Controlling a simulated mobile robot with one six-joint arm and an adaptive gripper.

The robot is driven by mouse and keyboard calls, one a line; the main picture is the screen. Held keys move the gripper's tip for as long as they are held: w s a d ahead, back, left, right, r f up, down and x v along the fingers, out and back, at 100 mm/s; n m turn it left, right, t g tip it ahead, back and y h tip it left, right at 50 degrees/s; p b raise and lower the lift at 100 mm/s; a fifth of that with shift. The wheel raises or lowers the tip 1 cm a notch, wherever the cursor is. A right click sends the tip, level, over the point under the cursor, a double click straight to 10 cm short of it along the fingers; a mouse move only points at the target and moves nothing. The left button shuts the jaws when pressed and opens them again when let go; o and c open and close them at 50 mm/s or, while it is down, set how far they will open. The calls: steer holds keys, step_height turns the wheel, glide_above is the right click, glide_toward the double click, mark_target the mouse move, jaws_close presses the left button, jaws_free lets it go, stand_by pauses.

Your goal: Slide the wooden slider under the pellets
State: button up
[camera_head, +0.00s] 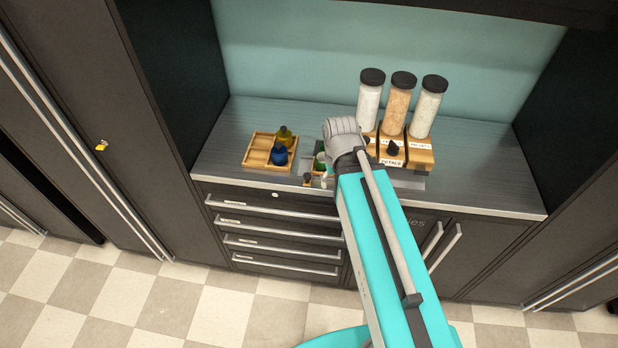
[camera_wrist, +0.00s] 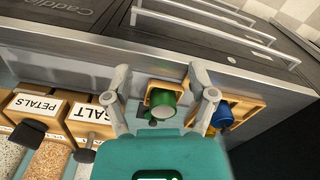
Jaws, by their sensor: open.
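The pellets container (camera_head: 429,107) is a clear tube of pale grains with a black lid, at the right end of a row of three in the head view. Its wooden base (camera_head: 419,155) has a white label, and the slider's exact position there is too small to tell. My gripper (camera_wrist: 160,76) is open, to the left of the dispensers in the head view. A green cup (camera_wrist: 164,104) with a wooden piece (camera_wrist: 160,88) shows between its fingers in the wrist view. I cannot tell whether they touch.
The salt tube (camera_head: 369,101) and petals tube (camera_head: 398,104) stand left of the pellets. A wooden tray (camera_head: 256,157) holds a blue bottle (camera_head: 279,155) and an olive bottle (camera_head: 284,136). The counter (camera_head: 480,178) is clear at right.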

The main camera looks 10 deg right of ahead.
step_height(320, 180, down, 3)
steer(key=shift+r+b, duration=0.1)
steer(key=shift+b, duration=0.8)
steer(key=shift+c, duration=0.3)
steer(key=shift+c, duration=0.8)
steer(key=shift+d, duration=0.1)
